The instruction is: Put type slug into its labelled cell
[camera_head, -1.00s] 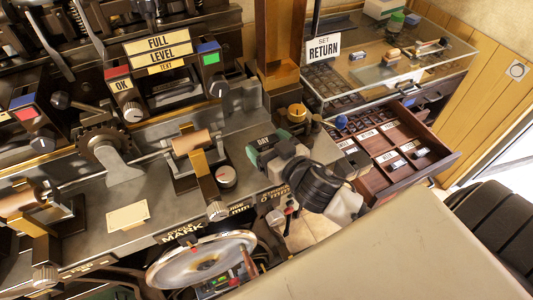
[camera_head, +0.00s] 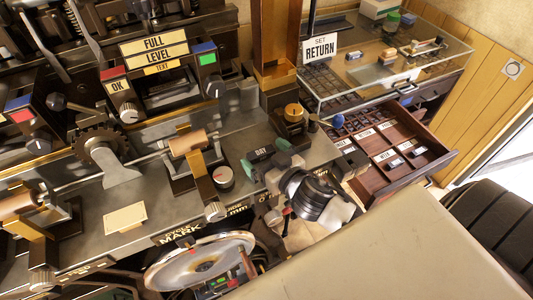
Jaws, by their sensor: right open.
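My right gripper (camera_head: 266,158) is open over the right end of the grey machine bench, its green-tipped fingers spread apart. A small dark block (camera_head: 260,153) with white lettering, perhaps "DAY", shows between the fingertips; I cannot tell whether they touch it or whether it is the type slug. The open wooden drawer (camera_head: 436,148) at the right has several cells with white labels, too small to read surely. Two small pale slugs lie in it, a left one (camera_head: 394,162) and a right one (camera_head: 418,150). My left gripper is not in view.
A brass knob (camera_head: 292,112) and post stand close behind my right gripper. A blank pale card (camera_head: 125,217) lies on the bench. A round disc (camera_head: 203,262) sits below its front edge.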

